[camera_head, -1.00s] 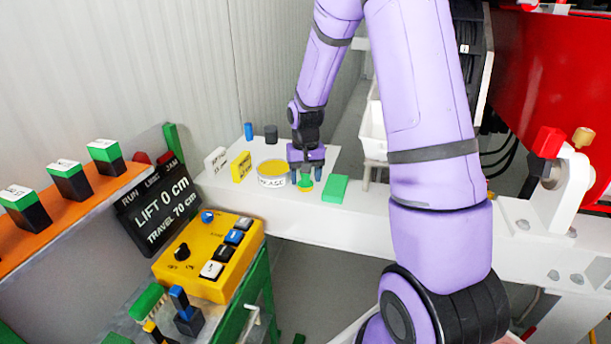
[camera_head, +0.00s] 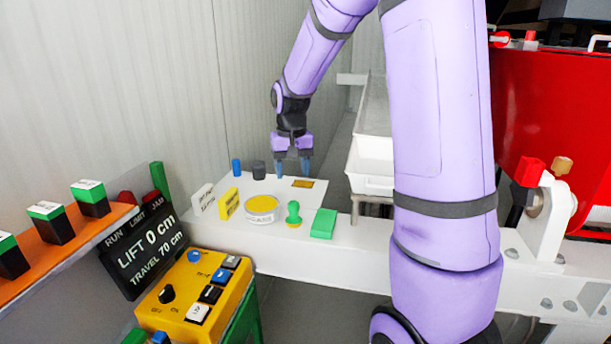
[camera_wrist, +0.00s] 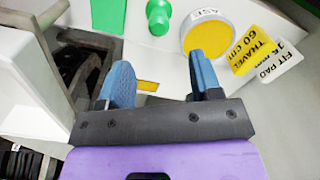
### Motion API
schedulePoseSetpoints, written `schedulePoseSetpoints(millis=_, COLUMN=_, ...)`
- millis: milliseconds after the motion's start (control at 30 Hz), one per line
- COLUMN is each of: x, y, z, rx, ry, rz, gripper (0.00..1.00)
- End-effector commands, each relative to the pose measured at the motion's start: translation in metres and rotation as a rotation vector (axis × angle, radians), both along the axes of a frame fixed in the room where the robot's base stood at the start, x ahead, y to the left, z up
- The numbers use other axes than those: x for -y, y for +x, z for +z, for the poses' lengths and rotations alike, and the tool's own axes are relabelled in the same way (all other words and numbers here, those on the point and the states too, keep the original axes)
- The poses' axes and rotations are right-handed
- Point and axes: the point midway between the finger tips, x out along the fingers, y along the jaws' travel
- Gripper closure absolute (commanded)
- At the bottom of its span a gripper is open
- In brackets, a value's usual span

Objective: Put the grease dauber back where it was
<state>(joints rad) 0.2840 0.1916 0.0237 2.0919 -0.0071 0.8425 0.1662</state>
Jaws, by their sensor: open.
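The green grease dauber (camera_head: 293,214) stands upright, knob up, on the white shelf (camera_head: 333,196), just right of the round grease tin (camera_head: 262,210) with its yellow top. It also shows at the top of the wrist view (camera_wrist: 158,14), beside the tin (camera_wrist: 208,34). My gripper (camera_head: 293,172) is open and empty, with its blue fingers pointing down over the back of the shelf. It is behind the dauber and apart from it.
A green block (camera_head: 323,223) lies right of the dauber. A flat yellow-brown patch (camera_head: 303,184) is on the shelf near my fingers. Blue (camera_head: 236,167) and dark (camera_head: 259,170) cylinders stand at the back left. Yellow (camera_head: 228,203) and white (camera_head: 203,199) signs stand left. A white bin (camera_head: 370,165) is right.

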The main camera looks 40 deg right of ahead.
Motion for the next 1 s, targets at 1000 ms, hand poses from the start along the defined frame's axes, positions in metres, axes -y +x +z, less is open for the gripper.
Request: schedulePoseSetpoints(millis=1000, x=-0.121, y=-0.241, z=0.134, rx=0.413, ry=-0.09, rz=0.389, gripper=0.41)
